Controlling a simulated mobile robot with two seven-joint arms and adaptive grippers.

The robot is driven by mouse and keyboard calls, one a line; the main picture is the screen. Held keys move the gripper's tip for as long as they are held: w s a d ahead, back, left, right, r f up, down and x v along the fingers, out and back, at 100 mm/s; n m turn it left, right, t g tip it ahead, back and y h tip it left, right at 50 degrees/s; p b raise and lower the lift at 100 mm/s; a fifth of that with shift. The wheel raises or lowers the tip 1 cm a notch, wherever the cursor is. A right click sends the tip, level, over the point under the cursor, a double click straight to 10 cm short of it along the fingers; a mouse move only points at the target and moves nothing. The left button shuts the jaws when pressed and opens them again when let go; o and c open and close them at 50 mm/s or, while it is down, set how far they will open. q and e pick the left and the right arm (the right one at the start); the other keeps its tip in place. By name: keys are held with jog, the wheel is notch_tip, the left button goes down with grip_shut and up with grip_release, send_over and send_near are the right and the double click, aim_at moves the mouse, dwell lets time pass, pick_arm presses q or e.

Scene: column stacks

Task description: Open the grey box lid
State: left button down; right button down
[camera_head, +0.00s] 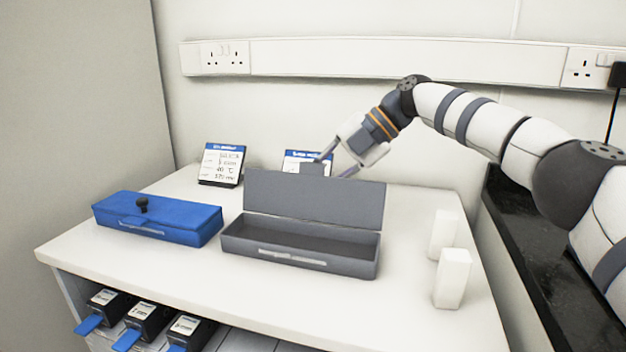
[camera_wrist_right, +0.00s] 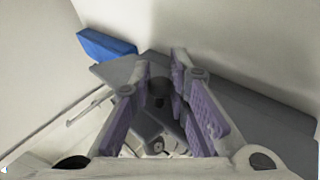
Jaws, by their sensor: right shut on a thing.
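The grey box (camera_head: 300,258) stands in the middle of the white bench, with its inside visible and looking empty. Its lid (camera_head: 315,200) stands up along the rear edge, roughly upright. My right gripper (camera_head: 333,167) is behind the lid's upper edge, its fingertips partly hidden by the lid. In the right wrist view its two fingers close around a dark knob (camera_wrist_right: 158,88) on the lid, whose grey surface (camera_wrist_right: 265,115) fills the right side. My left gripper is not in view.
A closed blue box (camera_head: 165,220) with a black knob stands at the left. Two white blocks (camera_head: 453,278) stand at the right. A display card (camera_head: 222,164) stands at the back, with another partly hidden behind the lid. Several black devices (camera_head: 148,318) sit below the bench top.

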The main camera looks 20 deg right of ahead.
jog(key=shift+d+f+g, duration=0.1)
jog(key=shift+f+g, duration=0.15)
jog(key=shift+g, duration=0.05)
jog(key=c, duration=1.5)
grip_release()
jog(key=shift+c, duration=0.2)
jog(key=shift+r, duration=0.1)
jog(key=shift+r, duration=0.1)
jog(key=v, duration=0.7)
jog(key=shift+d, duration=0.2)
jog(key=shift+s, duration=0.15)
